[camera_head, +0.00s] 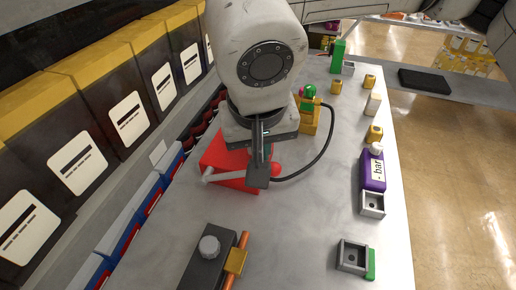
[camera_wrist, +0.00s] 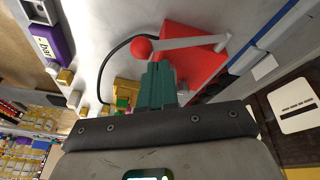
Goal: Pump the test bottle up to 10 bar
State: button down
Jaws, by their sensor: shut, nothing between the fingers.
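The pump is a red box (camera_head: 226,165) on the bench, partly hidden by my arm. Its pale lever (camera_head: 225,179) ends in a red ball knob (camera_head: 277,169). In the wrist view the red pump box (camera_wrist: 187,57) and the red knob (camera_wrist: 141,47) lie beyond the fingers. My gripper (camera_head: 258,182) is shut and empty, pointing down by the knob end of the lever; I cannot tell whether it touches it. A black hose (camera_head: 325,150) curves to a yellow block with a green and pink fitting (camera_head: 308,95). A purple unit (camera_head: 373,168) shows "- bar". I cannot make out which item is the test bottle.
A dark block with a grey knob (camera_head: 208,247) and an orange rod lies at the front. A grey square holder (camera_head: 352,257) stands at the front right. Small yellow blocks (camera_head: 375,133) line the right edge. Dark boxes (camera_head: 125,115) fill the left side. The front middle of the bench is clear.

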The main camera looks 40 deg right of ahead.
aim_at(283, 171)
jog(key=shift+s+d+f+b, duration=0.4)
jog(key=shift+s+f+b, duration=0.2)
jog(key=shift+f+b, duration=0.2)
jog(key=shift+s+d+f+b, duration=0.35)
jog(key=shift+s+f+b, duration=0.2)
jog(key=shift+f+b, duration=0.3)
jog(key=shift+s+d+f+b, duration=0.4)
jog(key=shift+s+f+b, duration=0.2)
jog(key=shift+f+b, duration=0.2)
dwell(3.5)
jog(key=shift+r, duration=0.1)
dwell(0.3)
jog(key=w+a+r+p, duration=0.3)
jog(key=w+r+p, duration=0.1)
jog(key=r, duration=0.4)
jog(key=shift+w+a, duration=0.4)
jog(key=shift+w, duration=0.4)
dwell(0.5)
